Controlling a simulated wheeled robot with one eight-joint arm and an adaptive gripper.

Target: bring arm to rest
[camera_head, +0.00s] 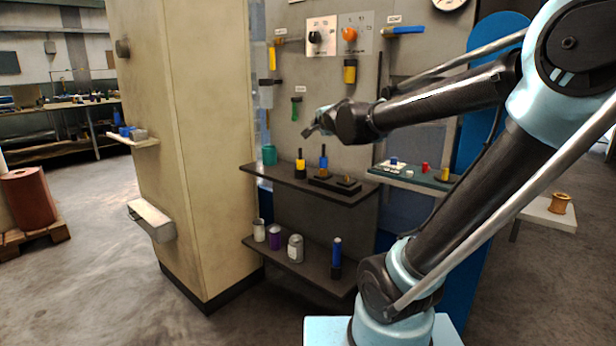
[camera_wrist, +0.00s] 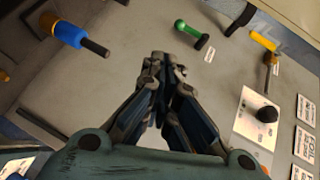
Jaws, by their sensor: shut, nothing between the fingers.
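My gripper (camera_head: 318,123) is at the end of my outstretched arm, in front of the grey wall panel and above the dark upper shelf (camera_head: 312,192). In the wrist view my gripper (camera_wrist: 163,62) has its fingertips together with nothing between them. A green-handled tool (camera_wrist: 187,27) hangs on the panel just beyond the fingertips; it also shows in the head view (camera_head: 295,108). A blue and yellow handled tool (camera_wrist: 68,33) is at the upper left of the wrist view, apart from the gripper.
The upper shelf holds a teal cup (camera_head: 269,154) and dies with blue and yellow handles. The lower shelf (camera_head: 290,262) holds several cans. A beige cabinet (camera_head: 190,140) stands left. A green-topped shelf (camera_head: 410,178) is at right. Open floor (camera_head: 95,250) lies at far left.

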